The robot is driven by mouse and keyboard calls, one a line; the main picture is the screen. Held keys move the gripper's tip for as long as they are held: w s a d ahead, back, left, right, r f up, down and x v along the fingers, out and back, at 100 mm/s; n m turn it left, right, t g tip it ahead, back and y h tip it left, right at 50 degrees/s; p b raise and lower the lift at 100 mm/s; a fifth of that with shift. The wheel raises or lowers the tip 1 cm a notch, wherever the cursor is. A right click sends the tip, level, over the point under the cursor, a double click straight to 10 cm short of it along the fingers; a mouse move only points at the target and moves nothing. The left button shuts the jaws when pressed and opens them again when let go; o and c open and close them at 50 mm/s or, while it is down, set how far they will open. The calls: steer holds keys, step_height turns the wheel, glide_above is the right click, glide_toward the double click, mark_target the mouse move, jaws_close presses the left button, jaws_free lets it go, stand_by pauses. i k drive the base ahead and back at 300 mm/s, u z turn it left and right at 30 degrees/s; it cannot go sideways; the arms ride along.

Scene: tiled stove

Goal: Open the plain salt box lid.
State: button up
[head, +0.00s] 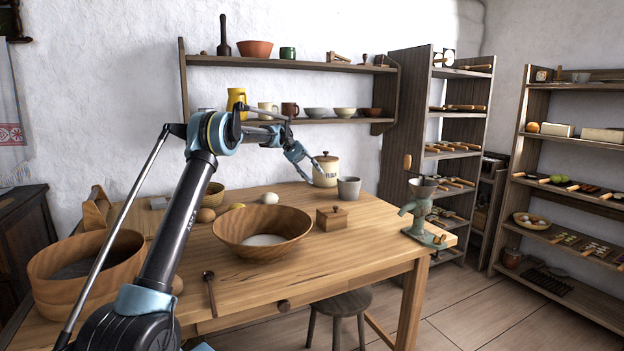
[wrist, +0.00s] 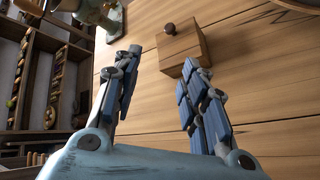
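The plain salt box (head: 332,219) is a small wooden box with a dark knob. It stands on the table, right of the large wooden bowl, and its lid looks shut. In the wrist view the box (wrist: 182,48) lies just beyond my fingertips, nearer the right-hand finger. My gripper (wrist: 163,60) is open, with nothing between its two blue-padded fingers. In the head view my gripper (head: 308,172) hangs over the back of the table, behind and above the box, beside the flour canister. No contact with the box is visible.
A wooden bowl (head: 262,227) with white contents stands left of the box. A grey cup (head: 348,189) and the flour canister (head: 327,166) stand behind it. A green grinder (head: 420,212) is at the table's right end. The wooden tabletop (head: 375,232) right of the box is clear.

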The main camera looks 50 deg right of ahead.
mark_target(332, 212)
steer(key=k, duration=1)
